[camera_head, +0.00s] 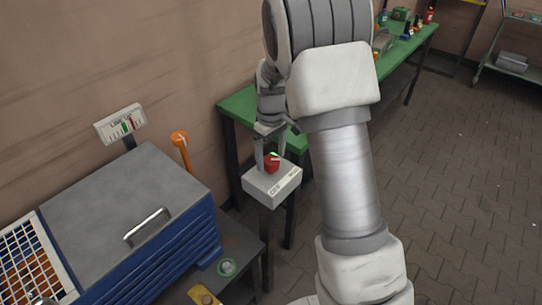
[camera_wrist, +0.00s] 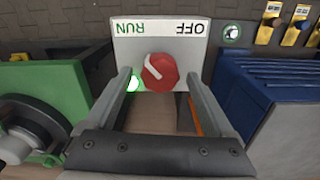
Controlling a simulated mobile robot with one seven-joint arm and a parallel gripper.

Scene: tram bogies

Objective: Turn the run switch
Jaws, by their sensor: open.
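The run switch is a red round knob (camera_wrist: 160,73) with a white pointer line, on a light grey box (camera_wrist: 188,48) marked RUN and OFF. The labels read upside down in the wrist view. The pointer slants toward the upper left there, on the RUN side, where a green-white lamp (camera_wrist: 133,84) glows. In the head view the knob (camera_head: 271,163) stands on top of the box (camera_head: 272,187). My gripper (camera_wrist: 158,80) is open, with its fingers on either side of the knob. I cannot tell whether they touch it.
A blue cabinet (camera_head: 150,262) with a grey top stands left of the box, beside an orange post (camera_head: 181,150). A green workbench (camera_head: 238,106) is behind. A small label panel (camera_head: 121,124) stands near the wall.

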